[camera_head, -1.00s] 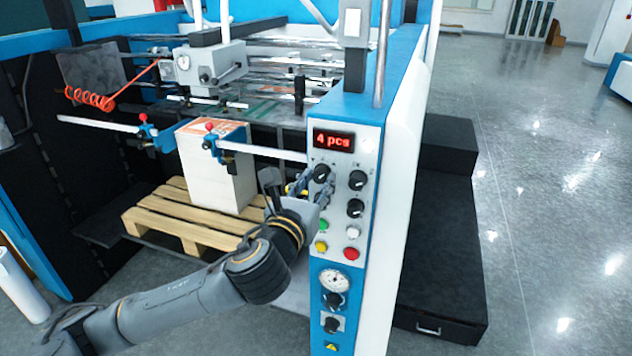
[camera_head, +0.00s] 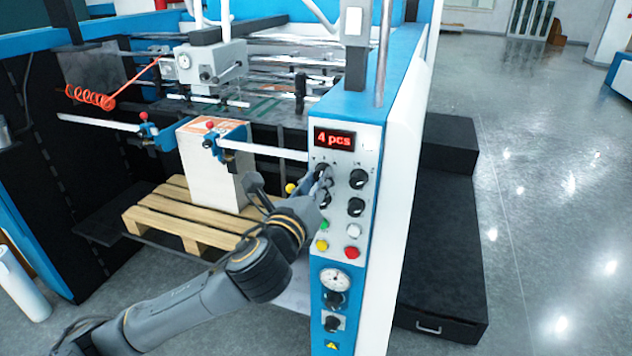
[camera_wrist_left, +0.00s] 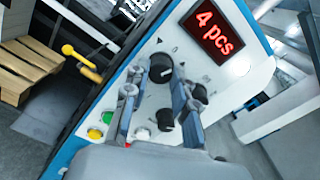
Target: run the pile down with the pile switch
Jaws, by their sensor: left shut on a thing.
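The control panel (camera_head: 367,150) has several black knobs. My left gripper (camera_head: 323,182) is at the panel, shut on the upper-left black knob (camera_wrist_left: 161,67), apparently the pile switch; its label is not readable. In the left wrist view the two fingers stand on either side of this knob. The fingers partly hide the knob in the head view. The pile (camera_head: 212,178) is a tall white stack with an orange-printed top, on a wooden pallet (camera_head: 160,216) inside the machine. My right gripper is not in view.
The red display (camera_head: 334,139) reads "4 pcs". Green, white, yellow (camera_head: 321,245) and red (camera_head: 351,252) buttons sit below the knobs. A bar with blue clamps (camera_head: 149,131) crosses near the pile's top. A black step (camera_head: 440,260) stands right of the machine; floor beyond is clear.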

